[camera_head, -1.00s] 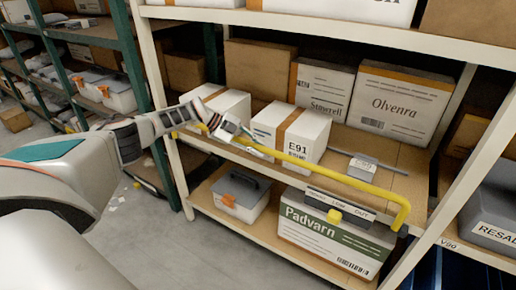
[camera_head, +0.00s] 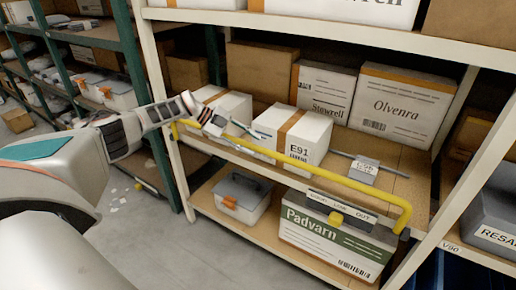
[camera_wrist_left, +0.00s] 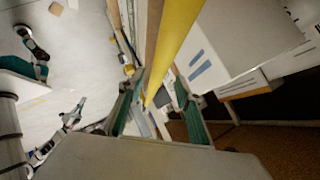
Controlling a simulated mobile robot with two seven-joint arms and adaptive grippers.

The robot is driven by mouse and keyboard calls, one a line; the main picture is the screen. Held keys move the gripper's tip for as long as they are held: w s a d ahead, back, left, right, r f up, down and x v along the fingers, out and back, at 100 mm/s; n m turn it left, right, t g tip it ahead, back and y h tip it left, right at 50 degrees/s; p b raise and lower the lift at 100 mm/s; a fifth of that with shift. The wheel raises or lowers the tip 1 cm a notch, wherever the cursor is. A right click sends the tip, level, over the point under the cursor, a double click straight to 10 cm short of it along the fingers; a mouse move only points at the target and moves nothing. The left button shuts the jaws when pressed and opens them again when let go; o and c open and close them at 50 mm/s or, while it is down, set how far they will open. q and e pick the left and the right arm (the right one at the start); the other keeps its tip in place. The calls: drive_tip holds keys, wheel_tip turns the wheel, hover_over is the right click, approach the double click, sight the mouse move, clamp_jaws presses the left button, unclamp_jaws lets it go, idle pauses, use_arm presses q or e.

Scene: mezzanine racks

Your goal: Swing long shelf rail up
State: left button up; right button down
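The long shelf rail is a yellow bar (camera_head: 330,178) across the front of the middle shelf. It slopes down to the right in the head view and bends downward at its right end. My left gripper (camera_head: 252,138) is at the rail's left part, in front of the white boxes. In the left wrist view its two green-padded fingers (camera_wrist_left: 158,112) are spread apart. The yellow rail (camera_wrist_left: 178,40) runs toward the gap between them; contact is unclear. A grey and black part of my other arm shows at the left of that view; its gripper's opening is too small to tell.
White E91 box (camera_head: 291,135) and another white box (camera_head: 222,108) stand close behind the rail. A small grey tag block (camera_head: 364,172) lies on the shelf. White rack posts (camera_head: 482,165) flank the bay.

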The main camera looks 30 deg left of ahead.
use_arm(q)
drive_tip(key=v, duration=0.7)
drive_tip(key=shift+r, duration=0.2)
drive_tip(key=shift+f, duration=0.1)
